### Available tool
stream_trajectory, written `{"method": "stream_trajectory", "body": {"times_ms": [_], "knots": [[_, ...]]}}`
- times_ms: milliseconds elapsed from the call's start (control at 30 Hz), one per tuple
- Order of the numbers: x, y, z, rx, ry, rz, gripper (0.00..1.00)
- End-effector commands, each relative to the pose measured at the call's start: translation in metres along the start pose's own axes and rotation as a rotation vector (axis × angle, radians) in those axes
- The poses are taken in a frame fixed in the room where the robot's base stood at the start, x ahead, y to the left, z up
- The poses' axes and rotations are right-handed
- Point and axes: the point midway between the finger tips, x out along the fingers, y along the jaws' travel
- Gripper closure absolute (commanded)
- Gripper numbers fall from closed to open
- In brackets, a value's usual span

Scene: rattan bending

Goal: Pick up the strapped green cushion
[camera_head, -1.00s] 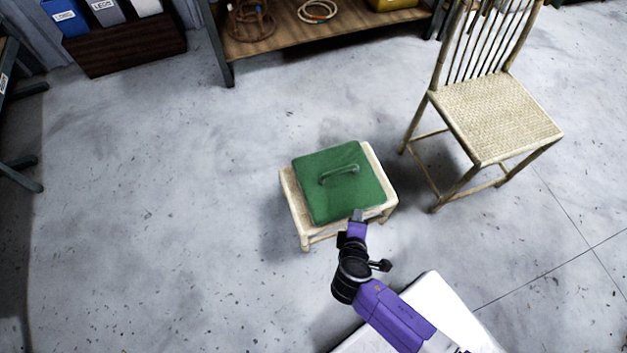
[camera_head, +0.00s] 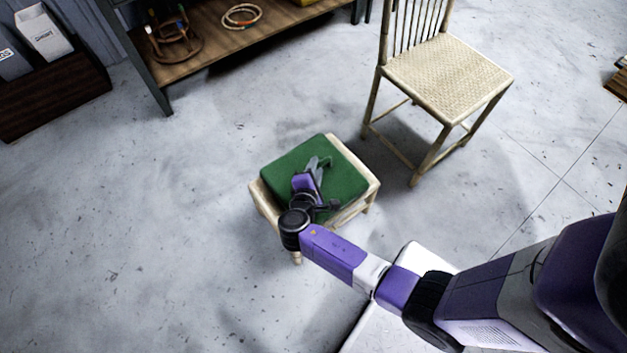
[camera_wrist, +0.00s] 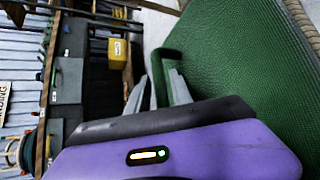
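The green cushion (camera_head: 343,181) lies on a small woven stool (camera_head: 366,185). Its green strap (camera_head: 327,163) arches up from the top. My gripper (camera_head: 317,166) is over the cushion at the strap. In the wrist view the cushion (camera_wrist: 245,70) fills the right side, and the strap (camera_wrist: 166,62) stands out from it. The two grey fingertips of my gripper (camera_wrist: 159,85) are apart there, with part of the strap showing between them. I cannot tell whether either finger touches the strap. My wrist hides the cushion's near left part in the head view.
A rattan chair (camera_head: 448,78) stands to the right, behind the stool. A wooden shelf (camera_head: 215,40) with a coil (camera_head: 242,15) is at the back, with a dark bin box (camera_head: 50,95) at the left. The floor left of the stool is clear.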

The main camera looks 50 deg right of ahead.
Motion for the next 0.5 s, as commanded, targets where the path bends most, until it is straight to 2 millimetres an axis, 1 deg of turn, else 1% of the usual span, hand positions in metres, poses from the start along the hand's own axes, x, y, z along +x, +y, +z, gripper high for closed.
{"method": "stream_trajectory", "body": {"times_ms": [33, 100, 367, 400, 500], "knots": [[0.0064, -0.0014, -0.0007, 0.000, -0.001, 0.000, 0.73], [0.0105, -0.0005, -0.0006, 0.000, 0.000, 0.000, 0.73], [0.0117, 0.0006, -0.0003, 0.000, 0.002, 0.001, 0.73], [0.0117, 0.0006, -0.0003, 0.000, 0.002, 0.001, 0.81], [0.0116, 0.0005, -0.0003, 0.000, 0.002, 0.001, 1.00]]}}
